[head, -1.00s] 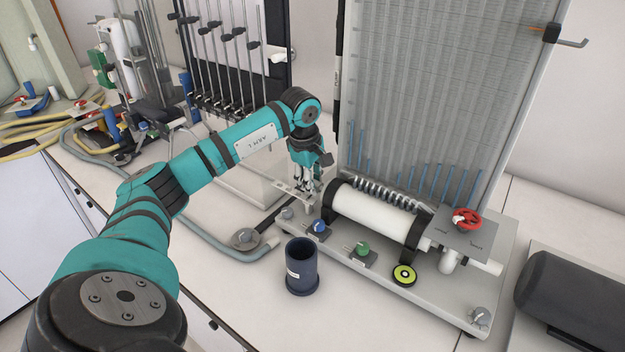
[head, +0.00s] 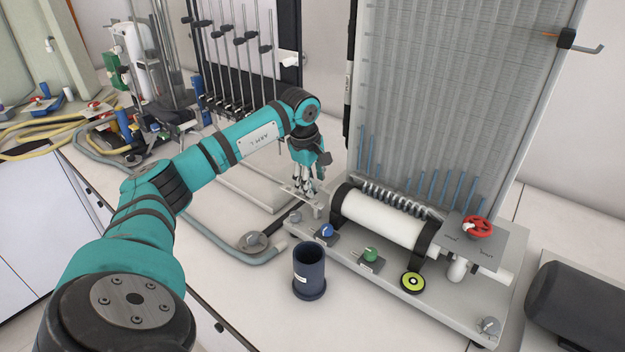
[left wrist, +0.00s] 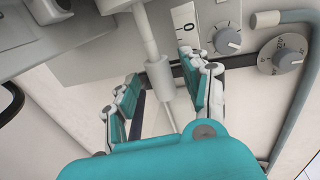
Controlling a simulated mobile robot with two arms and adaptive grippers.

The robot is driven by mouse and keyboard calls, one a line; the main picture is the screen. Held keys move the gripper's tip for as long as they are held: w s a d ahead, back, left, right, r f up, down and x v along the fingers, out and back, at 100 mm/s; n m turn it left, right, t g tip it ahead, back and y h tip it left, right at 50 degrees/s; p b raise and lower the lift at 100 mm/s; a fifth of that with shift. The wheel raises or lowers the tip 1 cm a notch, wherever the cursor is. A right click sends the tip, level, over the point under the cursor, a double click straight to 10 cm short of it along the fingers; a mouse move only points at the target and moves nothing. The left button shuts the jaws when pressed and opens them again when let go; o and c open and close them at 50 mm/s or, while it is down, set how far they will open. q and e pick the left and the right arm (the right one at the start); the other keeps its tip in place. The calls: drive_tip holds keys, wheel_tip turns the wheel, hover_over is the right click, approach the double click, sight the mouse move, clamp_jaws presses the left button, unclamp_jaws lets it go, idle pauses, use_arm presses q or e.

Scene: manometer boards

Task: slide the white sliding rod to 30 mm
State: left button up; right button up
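The white sliding rod (left wrist: 145,30) shows in the left wrist view, with a thicker collar (left wrist: 160,78) and a thin end running down between my fingers. My left gripper (left wrist: 158,82) is open, with one teal finger pad on each side of the rod and a visible gap at least on the left. A white scale strip (left wrist: 184,25) with a black 0 stands beside the rod; no 30 mark is readable. In the head view my left gripper (head: 303,188) points down at the left end of the manometer board's base (head: 440,305). The rod is hard to make out there. My right gripper is not in view.
Grey knobs (left wrist: 228,41) sit beside the scale. On the base are a white cylinder (head: 385,220), blue (head: 327,231) and green (head: 370,254) knobs and a red handwheel (head: 478,228). A dark cup (head: 309,272) stands in front. A grey hose (head: 215,235) runs left.

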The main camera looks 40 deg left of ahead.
use_arm(q)
drive_tip(key=shift+a, duration=0.15)
drive_tip(key=shift+r, duration=0.1)
wheel_tip(320, 180, up, 12)
drive_tip(key=s, duration=0.2)
drive_tip(key=shift+s+d+f, duration=0.2)
idle(0.4)
